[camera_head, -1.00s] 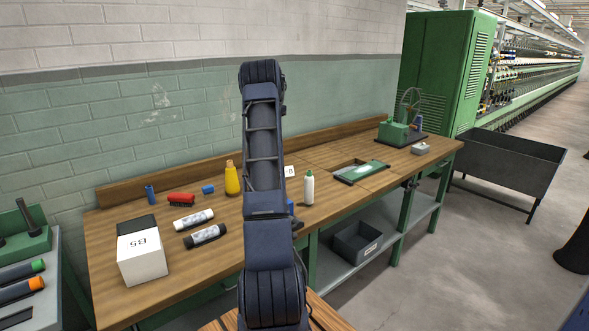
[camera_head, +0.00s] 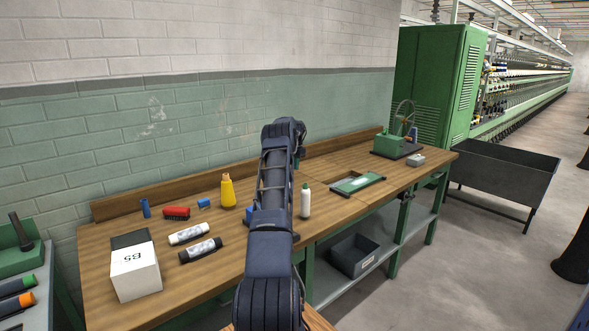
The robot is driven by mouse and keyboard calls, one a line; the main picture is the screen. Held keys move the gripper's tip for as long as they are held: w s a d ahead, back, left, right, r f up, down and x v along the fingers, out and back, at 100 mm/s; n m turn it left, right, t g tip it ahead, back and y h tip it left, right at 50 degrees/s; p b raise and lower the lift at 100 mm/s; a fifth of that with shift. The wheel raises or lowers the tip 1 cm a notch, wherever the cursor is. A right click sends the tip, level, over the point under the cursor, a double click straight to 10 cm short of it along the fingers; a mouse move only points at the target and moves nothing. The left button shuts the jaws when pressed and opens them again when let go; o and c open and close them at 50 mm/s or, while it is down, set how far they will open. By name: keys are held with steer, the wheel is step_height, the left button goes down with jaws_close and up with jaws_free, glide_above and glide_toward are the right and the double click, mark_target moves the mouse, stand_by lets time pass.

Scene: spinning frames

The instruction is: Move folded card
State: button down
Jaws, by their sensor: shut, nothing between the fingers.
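The spot on the bench where a small white card marked "B" stood earlier is now behind my arm.
The wooden bench (camera_head: 110,237) holds a yellow bottle (camera_head: 228,192), white bottle (camera_head: 305,202), red brush (camera_head: 176,213), white tube (camera_head: 189,233), dark tube (camera_head: 200,250) and green-framed plate (camera_head: 357,183). A green machine (camera_head: 397,143) stands far right. Bare wood lies right of the block.

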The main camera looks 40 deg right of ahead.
step_height(320, 180, down, 7)
steer(key=shift+f, duration=0.15)
steer(key=shift+a+f, duration=0.3)
steer(key=shift+a+r, duration=0.1)
steer(key=shift+a, duration=1.65)
steer(key=shift+a, duration=0.1)
steer(key=a, duration=2)
steer(key=shift+a, duration=0.15)
